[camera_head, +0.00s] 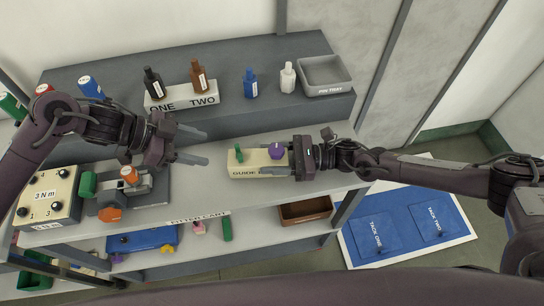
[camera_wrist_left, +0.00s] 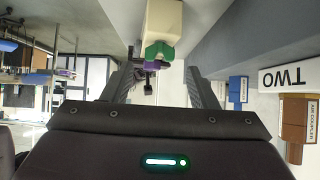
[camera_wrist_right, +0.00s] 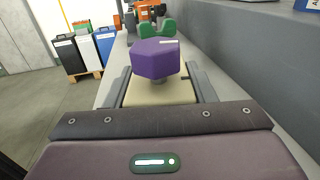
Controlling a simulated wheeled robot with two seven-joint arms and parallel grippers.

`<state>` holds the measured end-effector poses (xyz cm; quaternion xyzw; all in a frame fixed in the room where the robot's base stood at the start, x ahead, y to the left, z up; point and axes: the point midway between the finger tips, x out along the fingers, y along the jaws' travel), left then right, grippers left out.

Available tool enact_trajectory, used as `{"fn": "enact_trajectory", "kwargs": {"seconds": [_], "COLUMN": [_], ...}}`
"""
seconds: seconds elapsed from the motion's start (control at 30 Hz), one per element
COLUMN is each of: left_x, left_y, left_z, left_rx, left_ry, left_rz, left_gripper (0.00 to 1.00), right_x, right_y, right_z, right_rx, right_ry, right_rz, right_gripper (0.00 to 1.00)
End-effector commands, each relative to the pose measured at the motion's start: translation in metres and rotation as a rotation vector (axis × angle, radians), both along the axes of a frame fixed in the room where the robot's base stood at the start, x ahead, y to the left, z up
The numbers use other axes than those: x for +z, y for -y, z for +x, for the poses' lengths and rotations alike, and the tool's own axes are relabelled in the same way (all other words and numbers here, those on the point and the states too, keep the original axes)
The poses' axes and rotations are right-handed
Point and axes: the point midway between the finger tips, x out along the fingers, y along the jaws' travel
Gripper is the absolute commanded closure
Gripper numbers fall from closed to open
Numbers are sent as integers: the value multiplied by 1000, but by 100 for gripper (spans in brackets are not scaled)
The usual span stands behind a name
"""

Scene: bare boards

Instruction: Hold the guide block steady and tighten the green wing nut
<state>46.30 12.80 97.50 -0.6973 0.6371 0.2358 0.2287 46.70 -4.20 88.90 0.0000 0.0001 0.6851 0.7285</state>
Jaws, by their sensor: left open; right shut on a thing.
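The cream guide block (camera_head: 258,168) lies on the grey cart top. A green wing nut (camera_head: 239,155) stands at its left end and a purple knob (camera_head: 276,151) nearer its right end. My right gripper (camera_head: 291,158) is shut on the block's right end; its fingers flank the block (camera_wrist_right: 160,92) below the purple knob (camera_wrist_right: 157,58) in the right wrist view, with the green wing nut (camera_wrist_right: 156,27) beyond. My left gripper (camera_head: 206,146) is open and empty, left of the block and apart from it. The left wrist view shows the green wing nut (camera_wrist_left: 157,52) ahead between its fingers.
A grey shelf behind holds several bottles, a labelled ONE TWO stand (camera_head: 183,97) and a grey pin tray (camera_head: 325,76). At left are a cream box with knobs (camera_head: 48,195) and a grey fixture with orange and green knobs (camera_head: 130,192). The cart top between fixture and block is clear.

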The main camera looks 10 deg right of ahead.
Motion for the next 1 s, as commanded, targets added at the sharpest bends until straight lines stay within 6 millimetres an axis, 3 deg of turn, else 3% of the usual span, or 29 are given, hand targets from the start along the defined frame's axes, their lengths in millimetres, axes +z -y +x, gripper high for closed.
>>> {"fn": "enact_trajectory", "kwargs": {"seconds": [0.17,0.4,0.6,0.8,1.0], "left_x": [11,34,47,54,53], "left_y": [28,89,130,159,171], "left_z": [0,-8,-21,-36,-45], "left_rx": [-184,-664,-1089,-1527,-1984], "left_ry": [172,629,1024,1403,1737], "left_rz": [-7,-18,-33,-65,-127], "left_gripper": [40,40,40,40,40], "right_x": [0,0,0,0,0], "right_y": [0,0,0,0,0], "right_z": [0,0,0,0,0], "right_rx": [0,0,0,0,0], "right_ry": [0,0,0,0,0], "right_rz": [0,0,0,0,0], "right_gripper": [77,77,77,77,77]}}
